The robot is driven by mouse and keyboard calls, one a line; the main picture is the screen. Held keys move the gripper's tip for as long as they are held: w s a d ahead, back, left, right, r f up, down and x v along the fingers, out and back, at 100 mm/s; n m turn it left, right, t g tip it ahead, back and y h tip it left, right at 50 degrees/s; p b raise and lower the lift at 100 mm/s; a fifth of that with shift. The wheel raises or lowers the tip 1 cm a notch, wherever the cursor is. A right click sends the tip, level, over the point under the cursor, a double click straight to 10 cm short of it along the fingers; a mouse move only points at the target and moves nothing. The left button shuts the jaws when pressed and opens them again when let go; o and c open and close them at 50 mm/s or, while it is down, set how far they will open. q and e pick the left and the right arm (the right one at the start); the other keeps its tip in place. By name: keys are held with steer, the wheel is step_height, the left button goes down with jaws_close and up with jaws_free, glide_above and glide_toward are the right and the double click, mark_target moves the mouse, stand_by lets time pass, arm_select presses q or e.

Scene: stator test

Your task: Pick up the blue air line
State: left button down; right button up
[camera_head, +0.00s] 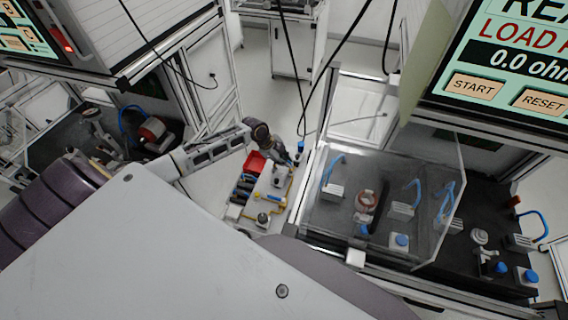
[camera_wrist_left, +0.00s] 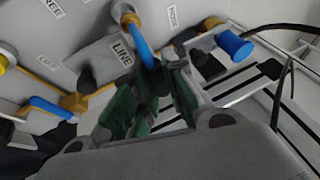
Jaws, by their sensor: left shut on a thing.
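In the head view my left gripper (camera_head: 289,160) reaches down over the far part of a pale panel of fittings (camera_head: 250,211). The held line is too small to make out there. My right gripper is in neither view.
A blue cap (camera_wrist_left: 235,46) and another blue piece (camera_wrist_left: 50,108) are near the gripper. The clear-walled test station (camera_head: 432,232) stands close on the right. Pale floor (camera_head: 215,183) lies left of the panel.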

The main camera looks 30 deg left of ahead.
arm_select(q)
steer(key=shift+r+b, duration=0.35)
steer(key=shift+r, duration=3.5)
